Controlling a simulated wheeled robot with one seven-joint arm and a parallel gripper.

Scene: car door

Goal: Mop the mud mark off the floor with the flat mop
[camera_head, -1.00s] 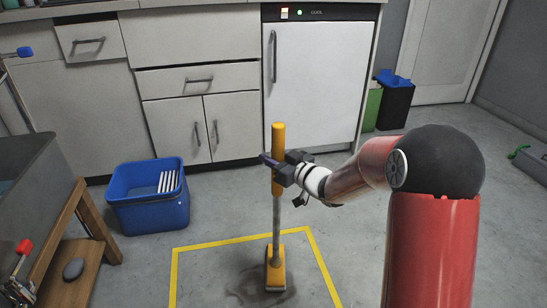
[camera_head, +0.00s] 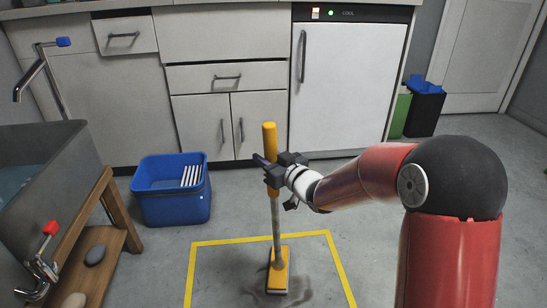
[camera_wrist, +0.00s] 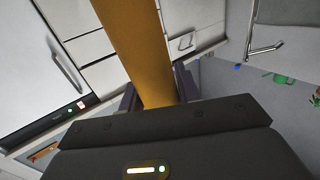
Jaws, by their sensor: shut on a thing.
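The flat mop (camera_head: 277,226) stands nearly upright, its yellow grip at the top and its yellow head (camera_head: 279,271) down on the floor. My gripper (camera_head: 271,171) is shut around the yellow grip. The grip also shows in the wrist view (camera_wrist: 140,50), rising between the fingers. The dark mud mark (camera_head: 256,279) is on the grey floor inside a yellow taped outline. The mop head lies over the mark's middle-right part and hides some of it. Brown smears show on both sides of the head.
A blue bin (camera_head: 172,190) with a white striped thing in it stands left of the taped outline (camera_head: 258,240). A grey sink on a wooden stand (camera_head: 98,230) is at the left. Cabinets and a white fridge (camera_head: 345,85) line the back. Floor between the tape and the cabinets is clear.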

